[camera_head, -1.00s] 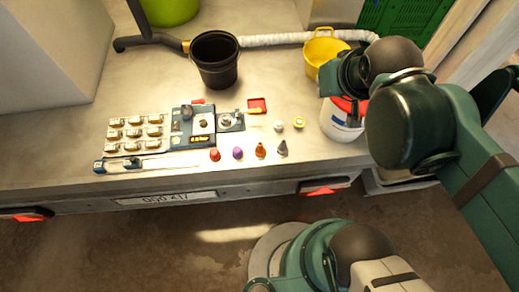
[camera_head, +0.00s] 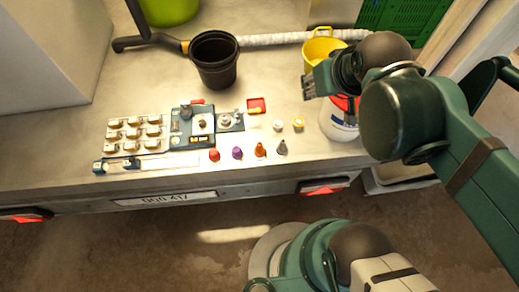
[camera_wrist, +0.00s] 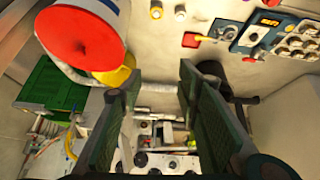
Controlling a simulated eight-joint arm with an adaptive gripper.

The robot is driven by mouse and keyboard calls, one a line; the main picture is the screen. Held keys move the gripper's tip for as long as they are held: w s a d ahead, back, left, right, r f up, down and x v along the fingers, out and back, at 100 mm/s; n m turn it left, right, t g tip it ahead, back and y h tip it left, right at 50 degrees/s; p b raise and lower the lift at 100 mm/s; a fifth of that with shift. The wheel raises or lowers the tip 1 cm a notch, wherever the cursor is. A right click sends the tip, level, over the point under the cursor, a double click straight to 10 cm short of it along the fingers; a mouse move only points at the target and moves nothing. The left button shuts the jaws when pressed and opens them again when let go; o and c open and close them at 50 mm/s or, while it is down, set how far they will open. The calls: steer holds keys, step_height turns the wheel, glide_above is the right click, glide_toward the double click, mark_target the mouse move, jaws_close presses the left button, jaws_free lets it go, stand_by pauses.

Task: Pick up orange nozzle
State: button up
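The orange nozzle (camera_head: 260,150) stands upright near the trailer bed's front edge in the head view. It is in a row with a red nozzle (camera_head: 214,155), a purple nozzle (camera_head: 237,153) and a grey nozzle (camera_head: 282,148), between the purple and grey ones. My gripper (camera_head: 307,86) is above the bed, behind and to the right of the orange nozzle and apart from it. In the wrist view my gripper (camera_wrist: 158,80) has its two fingers spread, with nothing held between them.
A white tub with a red lid (camera_head: 341,121) and a yellow bucket (camera_head: 322,46) stand close to my gripper. A black bucket (camera_head: 215,62) is farther left. A small white piece (camera_head: 278,126) and a yellow-topped piece (camera_head: 298,123) stand behind the nozzles. The press panel (camera_head: 190,126) lies left.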

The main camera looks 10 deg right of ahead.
steer(key=w+a+f+n+g+b, duration=0.1)
steer(key=w+a+f+n+g, duration=0.2)
steer(key=a+f+n, duration=0.7)
steer(key=n+g, duration=0.3)
steer(key=n, duration=0.3)
glide_above(259, 144)
steer(key=d, duration=0.1)
steer(key=f, duration=1.2)
steer(key=shift+w+b, duration=0.25)
steer(key=shift+b, duration=0.15)
steer(key=shift+s+a+f+n+g, duration=0.2)
steer(key=shift+a+f+n+g, duration=0.15)
steer(key=shift+f+n, duration=0.2)
steer(key=shift+f, duration=0.1)
steer(key=shift+f+b, duration=0.45)
steer(key=shift+f, duration=0.85)
steer(key=shift+f, duration=0.1)
steer(key=shift+f+b, duration=1.05)
steer(key=shift+f, duration=1.45)
